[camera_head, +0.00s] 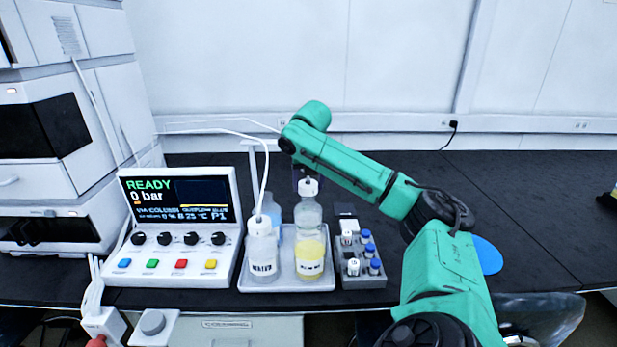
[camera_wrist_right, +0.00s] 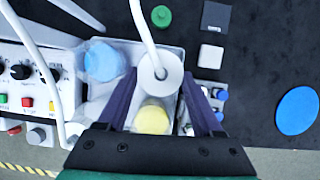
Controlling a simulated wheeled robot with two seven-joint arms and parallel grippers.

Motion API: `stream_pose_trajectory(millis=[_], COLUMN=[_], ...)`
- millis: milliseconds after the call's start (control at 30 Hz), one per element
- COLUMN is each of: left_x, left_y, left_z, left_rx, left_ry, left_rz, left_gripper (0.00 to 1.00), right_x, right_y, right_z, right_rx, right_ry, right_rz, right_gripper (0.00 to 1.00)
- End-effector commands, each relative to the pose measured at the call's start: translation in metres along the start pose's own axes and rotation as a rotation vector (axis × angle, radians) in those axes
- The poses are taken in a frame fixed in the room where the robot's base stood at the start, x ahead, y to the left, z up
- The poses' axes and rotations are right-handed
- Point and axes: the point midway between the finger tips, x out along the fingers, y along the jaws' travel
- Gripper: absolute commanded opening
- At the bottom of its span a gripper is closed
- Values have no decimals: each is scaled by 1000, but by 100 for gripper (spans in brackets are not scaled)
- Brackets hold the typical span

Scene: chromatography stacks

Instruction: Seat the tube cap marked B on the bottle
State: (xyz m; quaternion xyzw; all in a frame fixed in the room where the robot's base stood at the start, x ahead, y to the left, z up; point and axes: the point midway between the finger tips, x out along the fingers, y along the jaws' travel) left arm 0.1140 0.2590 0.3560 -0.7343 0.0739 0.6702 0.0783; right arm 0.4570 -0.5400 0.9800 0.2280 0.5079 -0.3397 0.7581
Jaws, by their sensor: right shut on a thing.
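My right gripper (camera_head: 302,178) comes down over the tray, partly hidden behind its own arm. In the right wrist view the gripper (camera_wrist_right: 160,78) is shut on a white tube cap (camera_wrist_right: 161,72) with a white tube rising from it. In the head view this cap (camera_head: 308,188) is upright at the mouth of a clear bottle (camera_head: 308,216) in the back right of the tray; I cannot tell whether it is seated. No letter is legible on the cap. My left gripper is not in view.
The grey tray (camera_head: 287,286) also holds a yellow bottle (camera_head: 310,262), a blue bottle (camera_head: 273,210) and a white-labelled bottle (camera_head: 262,250) with a tube. A vial rack (camera_head: 366,283) stands right, a control panel (camera_head: 180,250) left. A blue disc (camera_head: 487,256) lies on the bench.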

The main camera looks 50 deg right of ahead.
Motion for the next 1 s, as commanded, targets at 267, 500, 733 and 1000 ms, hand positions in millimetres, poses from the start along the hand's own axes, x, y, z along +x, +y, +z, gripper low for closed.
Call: stream_pose_trajectory(millis=[267,500,733,1000], left_x=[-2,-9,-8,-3], left_y=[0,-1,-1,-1], left_z=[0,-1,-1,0], left_rx=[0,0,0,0], left_ry=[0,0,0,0], left_rz=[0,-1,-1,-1], left_gripper=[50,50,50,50], right_x=[-1,-2,0,8], right_y=[0,0,0,0], right_z=[0,1,0,-3], right_rx=[1,0,1,1], right_ry=[-1,0,-1,-1], right_rz=[0,0,1,0], right_gripper=[10,10,10,10])
